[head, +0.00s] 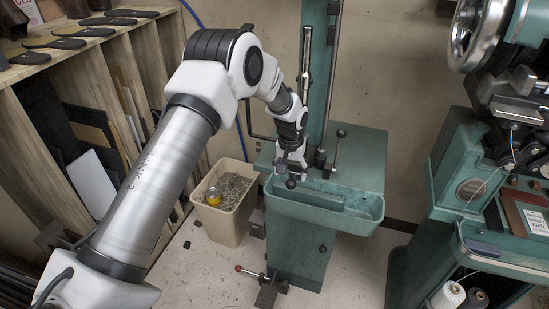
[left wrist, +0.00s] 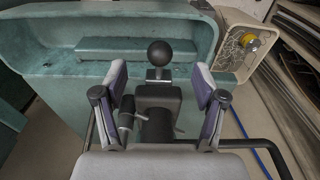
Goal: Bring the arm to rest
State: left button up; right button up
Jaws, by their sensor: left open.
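My left arm reaches in from the left in the head view, over the green machine (head: 290,212) with its open trough. My left gripper (head: 292,166) is at the end of it, pointing down near the trough's left end. In the left wrist view the two pads of the gripper (left wrist: 162,88) stand wide apart. A black ball knob (left wrist: 159,53) shows in the gap between them, with clear space on both sides; the knob also shows just below the gripper in the head view (head: 291,184). How deep it lies between the pads I cannot tell. My right gripper is out of view.
A cream bin (head: 229,211) with scraps and a yellow can stands left of the machine. A lever (head: 336,148) with a black knob rises behind the trough. A wooden rack (head: 97,70) with soles lines the left. A second green machine (head: 447,180) stands at the right.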

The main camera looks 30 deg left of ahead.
pick_arm(q)
jog(key=shift+s+r+p, duration=0.25)
jog(key=shift+r+p, duration=0.1)
jog(key=shift+r, duration=0.45)
jog(key=shift+f, duration=0.1)
jog(key=s+d+f+m+g, duration=0.1)
jog(key=s+d+f+g, duration=0.15)
jog(key=s+f, duration=0.7)
jog(key=s+d+f+g, duration=0.25)
jog(key=s+f, duration=0.45)
jog(key=s, duration=0.5)
jog(key=s+d+m+t, duration=0.1)
jog(key=s+d+t, duration=0.2)
jog(key=s, duration=1.3)
jog(key=shift+s+d+f+t, duration=0.2)
jog(key=shift+s+t, duration=0.1)
jog(key=shift+s, duration=0.1)
